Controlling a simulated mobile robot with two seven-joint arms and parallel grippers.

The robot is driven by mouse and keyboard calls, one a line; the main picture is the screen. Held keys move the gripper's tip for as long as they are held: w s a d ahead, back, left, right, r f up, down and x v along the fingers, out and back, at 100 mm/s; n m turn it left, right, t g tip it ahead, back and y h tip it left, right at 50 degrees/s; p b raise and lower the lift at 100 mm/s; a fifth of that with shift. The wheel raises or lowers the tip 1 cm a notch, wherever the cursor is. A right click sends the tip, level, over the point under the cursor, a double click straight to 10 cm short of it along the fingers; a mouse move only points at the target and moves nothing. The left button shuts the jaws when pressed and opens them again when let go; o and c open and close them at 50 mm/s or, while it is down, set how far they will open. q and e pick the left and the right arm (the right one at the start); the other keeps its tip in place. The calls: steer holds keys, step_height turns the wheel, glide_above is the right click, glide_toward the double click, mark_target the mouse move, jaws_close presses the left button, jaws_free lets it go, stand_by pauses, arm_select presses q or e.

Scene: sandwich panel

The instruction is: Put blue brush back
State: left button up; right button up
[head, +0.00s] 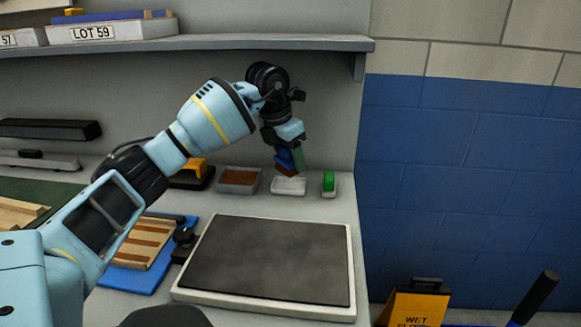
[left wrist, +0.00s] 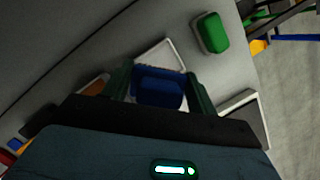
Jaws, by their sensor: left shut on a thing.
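My left gripper (head: 290,157) is shut on the blue brush (head: 283,160), held just above a small white tray (head: 289,187) at the back of the worktop. Brown bristles show under the brush in the head view. In the left wrist view the blue brush (left wrist: 160,90) sits between the two green fingers, and the white tray's rim (left wrist: 173,47) shows beyond it. The tray looks empty where I can see it; the brush and gripper hide part of it. My right gripper is not in view.
A green brush (head: 329,181) stands in its own tray just right of the white tray. A tray with brown contents (head: 238,180) is on the left. A large dark pad (head: 268,259) lies in front. A shelf (head: 190,45) runs above, behind my arm.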

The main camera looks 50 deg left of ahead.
mark_target(291, 167)
arm_select(q)
steer(key=shift+w+f, duration=0.3)
step_height(291, 167, down, 2)
steer(key=shift+f, duration=0.45)
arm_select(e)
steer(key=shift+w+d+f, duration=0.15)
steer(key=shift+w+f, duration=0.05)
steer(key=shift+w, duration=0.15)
arm_select(q)
steer(key=shift+f, duration=0.15)
steer(key=o, duration=0.9)
steer(key=shift+o, duration=0.2)
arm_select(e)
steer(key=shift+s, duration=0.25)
